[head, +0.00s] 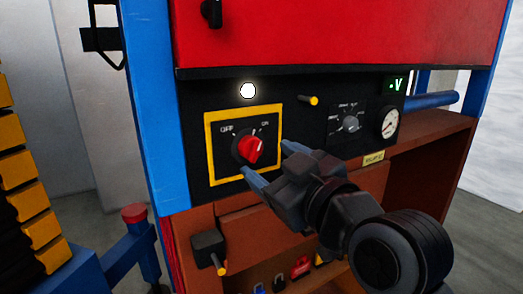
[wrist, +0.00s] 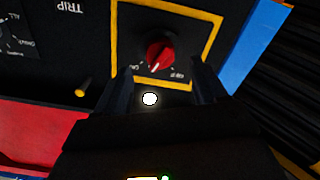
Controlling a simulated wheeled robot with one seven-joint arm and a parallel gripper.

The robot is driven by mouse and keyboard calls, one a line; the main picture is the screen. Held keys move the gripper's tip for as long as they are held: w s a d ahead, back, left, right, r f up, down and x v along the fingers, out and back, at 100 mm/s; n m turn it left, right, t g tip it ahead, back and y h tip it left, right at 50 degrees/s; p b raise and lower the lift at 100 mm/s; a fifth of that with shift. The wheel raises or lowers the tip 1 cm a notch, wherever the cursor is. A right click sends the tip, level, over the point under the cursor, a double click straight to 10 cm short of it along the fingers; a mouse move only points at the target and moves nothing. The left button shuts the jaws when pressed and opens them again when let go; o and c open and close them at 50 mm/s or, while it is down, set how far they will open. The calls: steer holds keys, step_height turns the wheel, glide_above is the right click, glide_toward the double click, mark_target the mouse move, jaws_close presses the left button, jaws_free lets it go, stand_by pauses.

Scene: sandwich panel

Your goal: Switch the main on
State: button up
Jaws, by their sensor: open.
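The main switch is a red rotary knob (head: 250,149) on a black dial, inside a yellow square frame (head: 209,150) on the black panel. OFF is printed at its upper left and ON at its upper right. The red grip leans toward the ON side in the head view. The wrist view shows the knob (wrist: 159,54) upside down, its white mark near the printed labels; the exact setting is hard to tell. My gripper (head: 267,160) is open, with blue-grey fingers spread just in front of the knob. In the wrist view the fingertips (wrist: 162,71) stand either side of it, with nothing between them.
A white lamp (head: 248,91) glows above the switch. A yellow-tipped peg (head: 309,100) sticks out to the right, near a smaller dial (head: 350,123) and a gauge (head: 390,123). A blue post (head: 160,110) stands left. A black block with a yellow-tipped lever (head: 209,246) juts out below.

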mark_target(257, 154)
steer(key=shift+p+x, duration=0.4)
steer(key=shift+x, duration=2.2)
steer(key=shift+c, duration=0.5)
steer(key=c, duration=1)
steer(key=shift+o, duration=0.2)
steer(key=m+p, duration=0.1)
steer(key=m, duration=0.1)
steer(key=shift+r+m, duration=0.1)
steer(key=shift+m, duration=0.3)
steer(key=shift+s+m+p, duration=0.1)
steer(key=shift+m+p, duration=0.45)
steer(key=shift+m, duration=0.45)
steer(key=o, duration=1.1)
steer(key=shift+c, duration=0.2)
